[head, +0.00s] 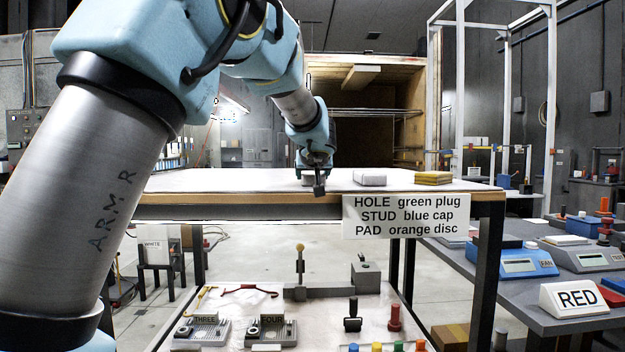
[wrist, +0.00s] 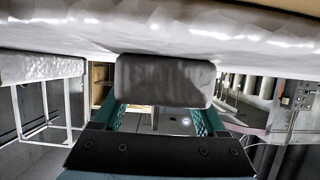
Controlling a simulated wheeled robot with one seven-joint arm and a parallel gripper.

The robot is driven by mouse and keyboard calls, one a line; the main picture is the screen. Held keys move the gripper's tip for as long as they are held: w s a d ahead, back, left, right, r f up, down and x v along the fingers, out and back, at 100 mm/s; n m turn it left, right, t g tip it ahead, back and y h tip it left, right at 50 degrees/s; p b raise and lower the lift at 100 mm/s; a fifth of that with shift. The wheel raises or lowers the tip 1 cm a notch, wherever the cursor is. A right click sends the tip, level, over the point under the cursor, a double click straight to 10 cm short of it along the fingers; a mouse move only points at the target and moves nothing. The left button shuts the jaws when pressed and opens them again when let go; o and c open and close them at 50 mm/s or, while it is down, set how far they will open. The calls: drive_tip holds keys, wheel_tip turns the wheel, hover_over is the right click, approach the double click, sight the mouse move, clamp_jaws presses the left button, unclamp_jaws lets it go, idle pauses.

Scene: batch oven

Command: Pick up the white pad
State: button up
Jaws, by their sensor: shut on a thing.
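My gripper (head: 318,178) is over the white-topped table (head: 240,182), left of its middle in the head view. In the wrist view its two teal fingers are shut on a white pad (wrist: 165,80), a pale block with rounded edges. The pad lies against or very close to the white table surface (wrist: 230,38); I cannot tell if it touches. In the head view the held pad is mostly hidden by the gripper. A second white pad (head: 370,179) lies on the table just right of my gripper, and a similar white block (wrist: 40,68) shows at the left in the wrist view.
A yellow-brown stack (head: 433,178) sits at the table's right. A sign (head: 406,216) hangs on the front edge. An open wooden oven chamber (head: 375,140) stands behind. A lower shelf (head: 330,318) holds fixtures and pegs. A side bench (head: 535,310) carries scales and a RED sign.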

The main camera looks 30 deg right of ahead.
drive_tip(key=shift+c, duration=0.8)
